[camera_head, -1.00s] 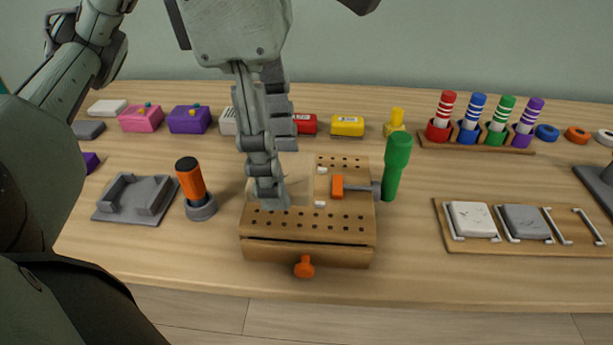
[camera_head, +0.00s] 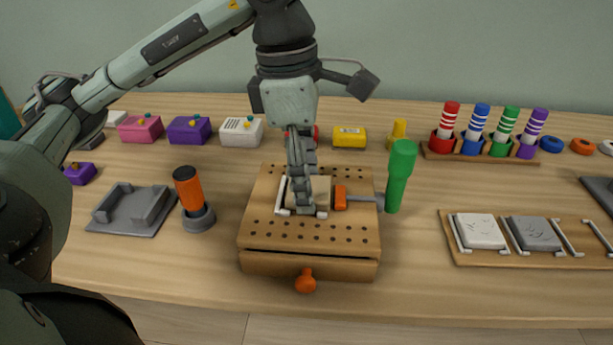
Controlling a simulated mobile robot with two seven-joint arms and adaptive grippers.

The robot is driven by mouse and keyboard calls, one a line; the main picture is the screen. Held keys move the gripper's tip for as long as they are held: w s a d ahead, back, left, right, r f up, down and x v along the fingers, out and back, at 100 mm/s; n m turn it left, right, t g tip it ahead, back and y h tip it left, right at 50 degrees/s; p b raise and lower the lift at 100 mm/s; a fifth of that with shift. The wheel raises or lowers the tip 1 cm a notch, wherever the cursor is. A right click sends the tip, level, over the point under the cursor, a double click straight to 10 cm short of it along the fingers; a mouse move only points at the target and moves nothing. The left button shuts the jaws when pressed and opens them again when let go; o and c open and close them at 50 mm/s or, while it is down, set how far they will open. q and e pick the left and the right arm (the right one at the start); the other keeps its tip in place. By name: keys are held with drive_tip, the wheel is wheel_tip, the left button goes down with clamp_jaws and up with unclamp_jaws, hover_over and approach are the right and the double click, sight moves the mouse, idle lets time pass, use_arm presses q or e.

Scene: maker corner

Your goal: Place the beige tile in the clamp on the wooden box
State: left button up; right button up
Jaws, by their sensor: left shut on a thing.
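The wooden box (camera_head: 262,228) stands mid-table, with a holed top and an orange knob (camera_head: 305,281) on its front. On its top is the clamp, with white corner brackets (camera_head: 281,196), an orange jaw (camera_head: 341,198) and a green handle (camera_head: 399,178) at the right. My left gripper (camera_head: 307,206) points down over the clamp and is shut on the beige tile (camera_head: 321,190). The tile is between the white bracket and the orange jaw. The gripper hides much of it, so I cannot tell whether it rests on the box. My right gripper is out of view.
An orange-and-black screwdriver (camera_head: 188,190) in a grey holder and a grey tray (camera_head: 133,210) stand left. At right is a wooden rack (camera_head: 480,257) with white and grey tiles. Several coloured boxes and a marker stand (camera_head: 481,155) line the back. Bare table lies in front.

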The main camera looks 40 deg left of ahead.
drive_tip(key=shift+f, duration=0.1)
use_arm(q)
drive_tip(key=shift+f, duration=0.1)
drive_tip(key=o, duration=1.1)
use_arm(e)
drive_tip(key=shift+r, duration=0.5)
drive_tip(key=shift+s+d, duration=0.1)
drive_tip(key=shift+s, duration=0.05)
